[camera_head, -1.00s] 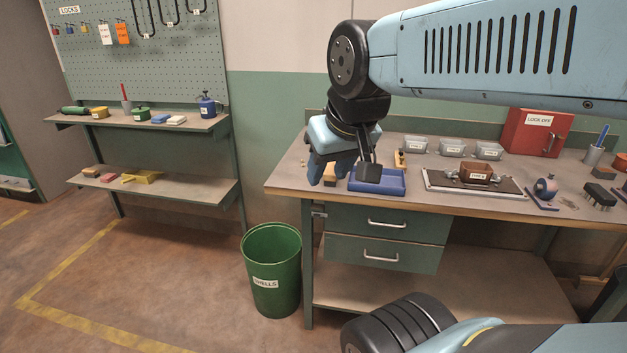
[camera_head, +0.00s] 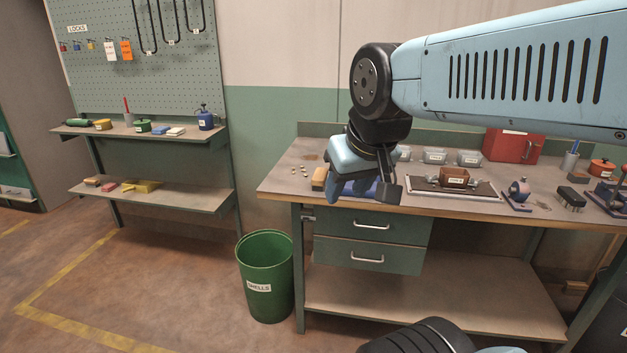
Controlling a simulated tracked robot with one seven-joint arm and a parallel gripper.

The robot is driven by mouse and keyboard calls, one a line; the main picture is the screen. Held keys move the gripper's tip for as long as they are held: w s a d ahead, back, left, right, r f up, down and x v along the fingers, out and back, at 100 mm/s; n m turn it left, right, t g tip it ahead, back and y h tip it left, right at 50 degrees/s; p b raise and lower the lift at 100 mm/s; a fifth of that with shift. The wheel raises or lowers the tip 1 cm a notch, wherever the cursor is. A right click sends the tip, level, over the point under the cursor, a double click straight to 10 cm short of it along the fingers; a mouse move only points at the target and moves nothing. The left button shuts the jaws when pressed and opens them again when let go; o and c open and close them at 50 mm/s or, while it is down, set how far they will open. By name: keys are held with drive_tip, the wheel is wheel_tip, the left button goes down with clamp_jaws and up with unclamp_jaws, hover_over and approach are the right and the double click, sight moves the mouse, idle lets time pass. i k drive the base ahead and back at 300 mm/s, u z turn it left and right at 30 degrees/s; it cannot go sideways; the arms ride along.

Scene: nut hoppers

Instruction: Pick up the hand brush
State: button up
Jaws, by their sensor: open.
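My gripper (camera_head: 362,190) hangs open and empty over the front left of the workbench, fingers pointing down. A tan block-like thing (camera_head: 318,178), which may be the hand brush, lies on the bench just left of my gripper; its shape is too small to be sure. A blue tray (camera_head: 366,188) is mostly hidden behind my gripper. I cannot make out for certain which thing is the hand brush.
Shelves (camera_head: 150,200) hold small items.

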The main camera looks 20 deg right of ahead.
sight(319, 182)
drive_tip(key=z, duration=0.05)
drive_tip(key=i, duration=0.9)
drive_tip(key=u, duration=0.1)
